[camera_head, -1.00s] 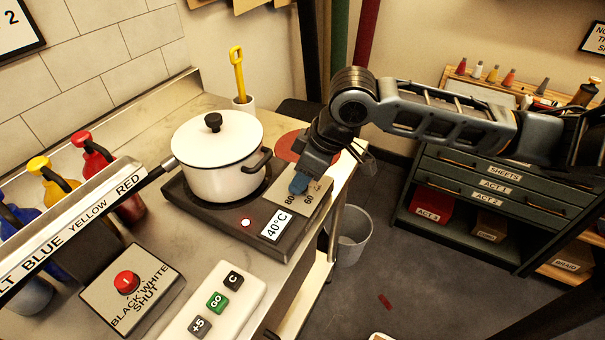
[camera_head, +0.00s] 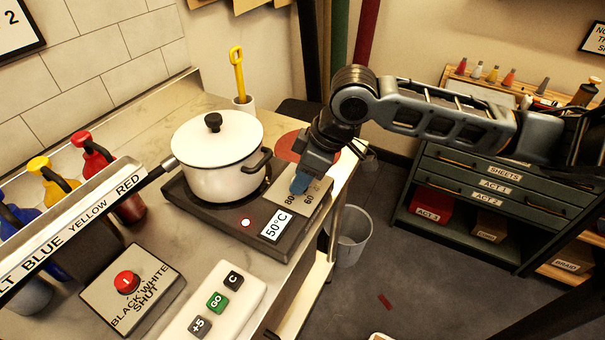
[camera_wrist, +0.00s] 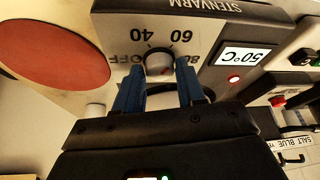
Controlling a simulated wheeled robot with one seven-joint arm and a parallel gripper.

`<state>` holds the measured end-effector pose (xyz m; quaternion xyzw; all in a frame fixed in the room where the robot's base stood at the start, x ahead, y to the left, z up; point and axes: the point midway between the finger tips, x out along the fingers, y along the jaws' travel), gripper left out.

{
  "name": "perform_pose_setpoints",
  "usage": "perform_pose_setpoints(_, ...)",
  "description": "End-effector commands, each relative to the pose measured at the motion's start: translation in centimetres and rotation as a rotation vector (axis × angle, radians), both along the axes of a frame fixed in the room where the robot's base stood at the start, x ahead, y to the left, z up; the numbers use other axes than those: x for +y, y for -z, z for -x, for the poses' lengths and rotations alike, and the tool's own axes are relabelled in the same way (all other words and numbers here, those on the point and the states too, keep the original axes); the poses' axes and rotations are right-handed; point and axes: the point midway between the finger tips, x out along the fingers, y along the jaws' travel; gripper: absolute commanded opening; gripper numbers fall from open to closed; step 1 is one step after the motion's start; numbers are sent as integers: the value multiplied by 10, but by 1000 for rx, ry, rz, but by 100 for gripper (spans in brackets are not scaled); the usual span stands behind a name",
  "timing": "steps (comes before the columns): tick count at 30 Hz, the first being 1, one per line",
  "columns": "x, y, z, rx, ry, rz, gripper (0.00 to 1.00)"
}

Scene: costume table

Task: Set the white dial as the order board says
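The white dial (camera_wrist: 159,66) sits on the hot plate's control panel, its mark between 40 and 60 in the wrist view. My gripper (camera_wrist: 160,72) has its blue fingers on both sides of the dial and looks shut on it. In the head view my gripper (camera_head: 299,184) hides the dial. The hot plate (camera_head: 208,217) shows 50°C on its display (camera_head: 277,226), which also shows in the wrist view (camera_wrist: 249,57). A red light (camera_head: 245,223) is lit beside it. I cannot tell which sign is the order board; two framed signs are cut off at the picture's edges.
A white pot (camera_head: 218,160) stands on the hot plate. A button box (camera_head: 131,290) and a white keypad (camera_head: 214,303) are at the front. Red (camera_head: 117,190), yellow and blue bottles stand left behind a labelled rail. A bin (camera_head: 350,235) stands on the floor right of the counter.

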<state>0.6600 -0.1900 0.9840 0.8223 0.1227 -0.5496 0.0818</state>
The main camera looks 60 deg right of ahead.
Motion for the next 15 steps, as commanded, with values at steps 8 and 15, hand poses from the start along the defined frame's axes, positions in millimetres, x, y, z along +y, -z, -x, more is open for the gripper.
perform_pose_setpoints(8, 0, 0, 0, 0, 0, 0, 58)
perform_pose_setpoints(15, -1, -6, 2, -1, 0, 1, 58)
